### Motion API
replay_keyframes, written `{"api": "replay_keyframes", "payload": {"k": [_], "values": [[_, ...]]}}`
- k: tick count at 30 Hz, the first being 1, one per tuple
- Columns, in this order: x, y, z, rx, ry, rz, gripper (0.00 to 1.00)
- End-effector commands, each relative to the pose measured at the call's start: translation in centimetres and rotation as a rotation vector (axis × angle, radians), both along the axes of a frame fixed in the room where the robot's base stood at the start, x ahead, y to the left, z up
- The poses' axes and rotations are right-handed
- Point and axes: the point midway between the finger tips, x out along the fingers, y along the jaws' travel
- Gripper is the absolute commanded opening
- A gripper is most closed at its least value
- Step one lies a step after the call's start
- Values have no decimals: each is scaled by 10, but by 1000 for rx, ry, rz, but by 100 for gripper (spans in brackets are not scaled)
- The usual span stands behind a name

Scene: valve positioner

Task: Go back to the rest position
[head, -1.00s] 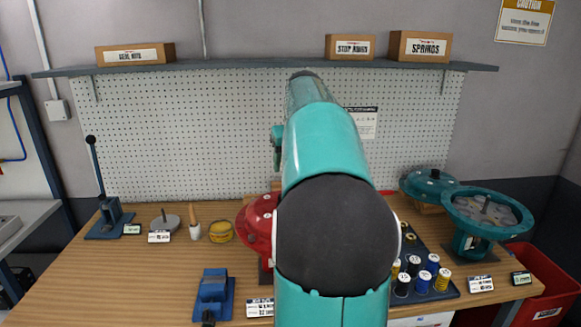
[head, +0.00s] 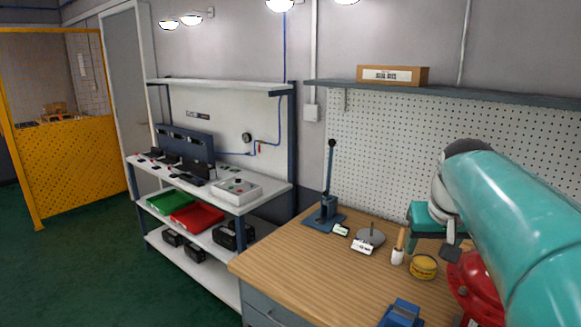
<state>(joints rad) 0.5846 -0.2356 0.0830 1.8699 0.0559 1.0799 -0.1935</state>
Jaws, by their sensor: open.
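My teal arm enters the head view from the lower right and reaches up to a dark joint, then bends down. My gripper (head: 430,239) hangs below it, partly turned away, open with nothing seen between its jaws. It appears above the back part of the wooden workbench (head: 290,262), in front of the pegboard. Near it in the picture are a wooden-handled tool in a white holder (head: 398,250) and a yellow round part (head: 423,267). A red housing (head: 470,283) is partly hidden behind my arm.
A blue lever press (head: 325,212), a grey disc with a spindle (head: 370,237) and a blue fixture (head: 401,314) stand on the bench. A shelf with a seal box (head: 392,76) runs above. A white rack (head: 268,188) stands left; green floor (head: 75,265) is open beyond.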

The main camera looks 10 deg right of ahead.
Motion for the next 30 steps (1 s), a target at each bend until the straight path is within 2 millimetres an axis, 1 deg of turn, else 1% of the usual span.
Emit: {"api": "replay_keyframes", "payload": {"k": [1, 2, 3, 5, 6, 9, 12, 15, 18, 25, 28, 30], "values": [[-9, 33, -7, -4, -8, 43, 58], [-15, 49, -12, -4, -13, 63, 58], [-23, 69, -20, -3, -17, 90, 58], [-37, 97, -32, -4, -26, 131, 58], [-48, 114, -41, -2, -34, 158, 58], [-75, 152, -66, 7, -50, 226, 58], [-99, 178, -89, 18, -63, 282, 58], [-115, 193, -106, 27, -71, 318, 58], [-121, 198, -113, 32, -74, 333, 58], [-122, 199, -115, 33, -72, 333, 58], [-122, 199, -114, 33, -72, 333, 38], [-122, 199, -114, 33, -72, 333, 36]]}}
